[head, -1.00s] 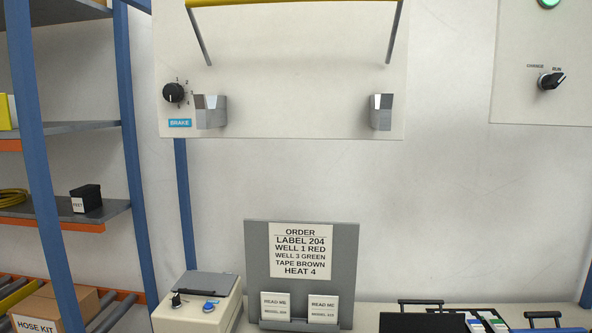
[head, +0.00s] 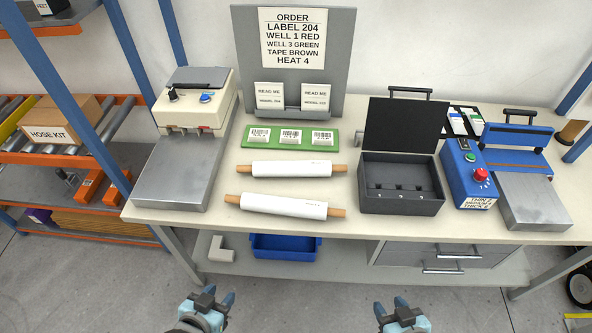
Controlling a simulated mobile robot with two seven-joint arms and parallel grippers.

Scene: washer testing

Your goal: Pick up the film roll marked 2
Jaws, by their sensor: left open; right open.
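Two white film rolls with light wooden rod ends lie on the bench, one behind the other. The rear film roll (head: 292,169) and the front film roll (head: 285,206) both lie crosswise. Small print shows on each, too small to read, so I cannot tell which is marked 2. My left gripper (head: 216,297) is open and empty at the bottom of the head view, in front of the bench and apart from the rolls. My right gripper (head: 402,308) is open and empty, also in front of the bench, further right.
A heat sealer (head: 172,168) stands left of the rolls and an open black case (head: 401,204) stands right. A green label board (head: 291,147) lies behind them, before the order stand (head: 244,48). A blue machine (head: 470,178) is at right. A blue bin (head: 285,247) sits below the benchtop.

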